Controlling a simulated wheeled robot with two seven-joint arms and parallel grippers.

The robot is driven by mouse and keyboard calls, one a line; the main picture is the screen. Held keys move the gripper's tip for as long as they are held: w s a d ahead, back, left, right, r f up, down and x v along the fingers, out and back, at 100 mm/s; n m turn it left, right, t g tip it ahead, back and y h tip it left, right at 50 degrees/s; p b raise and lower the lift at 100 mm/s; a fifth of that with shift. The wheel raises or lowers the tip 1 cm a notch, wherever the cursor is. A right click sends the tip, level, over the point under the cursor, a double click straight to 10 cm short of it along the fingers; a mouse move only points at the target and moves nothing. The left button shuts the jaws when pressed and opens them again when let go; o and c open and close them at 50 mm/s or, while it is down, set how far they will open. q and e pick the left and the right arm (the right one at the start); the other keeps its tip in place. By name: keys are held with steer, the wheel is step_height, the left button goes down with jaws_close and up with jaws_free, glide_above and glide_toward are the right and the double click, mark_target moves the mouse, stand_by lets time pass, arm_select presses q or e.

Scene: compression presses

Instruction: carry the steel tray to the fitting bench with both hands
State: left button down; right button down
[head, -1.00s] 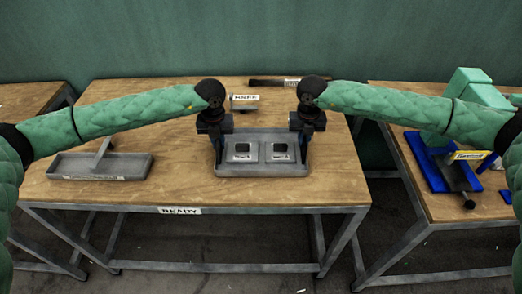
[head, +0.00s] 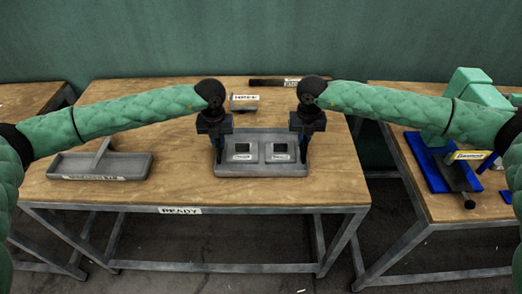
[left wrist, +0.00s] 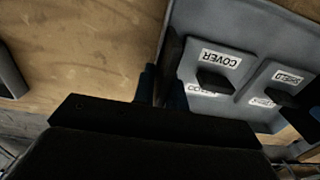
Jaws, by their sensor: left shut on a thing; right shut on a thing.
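The grey steel tray (head: 262,172) is on the wooden table labelled READY, right of its middle, and looks level. It holds two square plates, each with a dark knob and white labels; one label reads COVER in the left wrist view (left wrist: 217,59). My left gripper (head: 218,156) is shut on the tray's left wall, and the left wrist view shows its fingers (left wrist: 160,88) at that wall. My right gripper (head: 304,156) is shut on the right wall. Any gap under the tray cannot be made out. No visible sign names the fitting bench.
A grey divided tray (head: 100,176) lies at the table's left. A small labelled block (head: 245,103) and a dark bar (head: 268,83) lie behind the steel tray. A second table at right bears a green press (head: 462,95) with a blue base. Another table edge (head: 30,98) shows at far left.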

arm_select(q)
steer(key=shift+d+r, duration=0.25)
steer(key=shift+r, duration=0.15)
arm_select(e)
steer(key=shift+a+r, duration=0.25)
steer(key=shift+r, duration=0.05)
